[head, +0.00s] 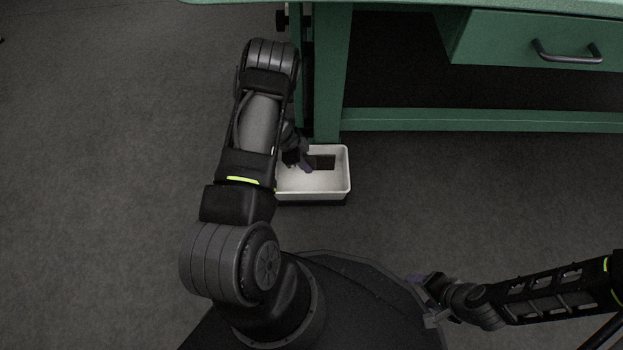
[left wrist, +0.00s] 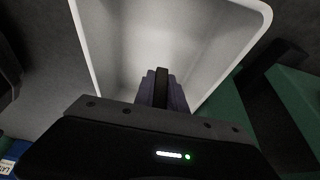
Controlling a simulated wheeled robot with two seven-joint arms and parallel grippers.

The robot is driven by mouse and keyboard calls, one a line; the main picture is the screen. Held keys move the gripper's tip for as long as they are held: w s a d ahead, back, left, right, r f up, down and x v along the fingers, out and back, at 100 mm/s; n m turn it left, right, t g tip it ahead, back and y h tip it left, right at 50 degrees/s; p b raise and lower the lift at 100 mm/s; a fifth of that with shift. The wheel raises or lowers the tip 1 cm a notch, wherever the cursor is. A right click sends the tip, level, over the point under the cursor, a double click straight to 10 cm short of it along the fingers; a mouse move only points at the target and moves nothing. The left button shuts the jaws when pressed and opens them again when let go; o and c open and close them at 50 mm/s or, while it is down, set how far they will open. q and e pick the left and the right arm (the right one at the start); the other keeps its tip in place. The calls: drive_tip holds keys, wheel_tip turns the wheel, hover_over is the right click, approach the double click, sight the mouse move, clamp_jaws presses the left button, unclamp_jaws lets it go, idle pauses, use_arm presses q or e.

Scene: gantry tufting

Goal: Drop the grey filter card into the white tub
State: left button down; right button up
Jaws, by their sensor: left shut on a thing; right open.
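The white tub (head: 314,186) stands on the floor by the green bench leg; its inside fills much of the left wrist view (left wrist: 125,40). My left gripper (head: 306,167) is over the tub, fingers pointing down into it. It is shut on the grey filter card (head: 323,162), which looks like a dark rectangle over the tub's far part. In the left wrist view the card (left wrist: 161,84) shows as a narrow dark edge between the purple fingers. I cannot tell how high it is above the tub's floor. My right gripper (head: 429,287) is open and empty, low at right.
A green workbench (head: 480,120) with a drawer and a lower rail stands behind the tub. Its leg (head: 328,75) is close to the tub's far side. The grey floor is clear to the left and right. A corner of a labelled blue-and-white item (left wrist: 8,160) shows at the left wrist view's lower left.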

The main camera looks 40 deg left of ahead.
use_arm(q)
drive_tip(key=shift+f, duration=0.15)
drive_tip(key=c, duration=1.3)
unclamp_jaws()
drive_tip(key=shift+a+r+p, duration=0.1)
drive_tip(key=shift+r+p, duration=0.2)
drive_tip(key=shift+r, duration=0.1)
drive_tip(key=s+a+r+p, duration=0.3)
drive_tip(key=s+a, duration=0.5)
drive_tip(key=a, duration=0.3)
drive_tip(key=shift+s+r+p, duration=0.2)
drive_tip(key=shift+r+p, duration=0.15)
drive_tip(key=shift+p, duration=0.5)
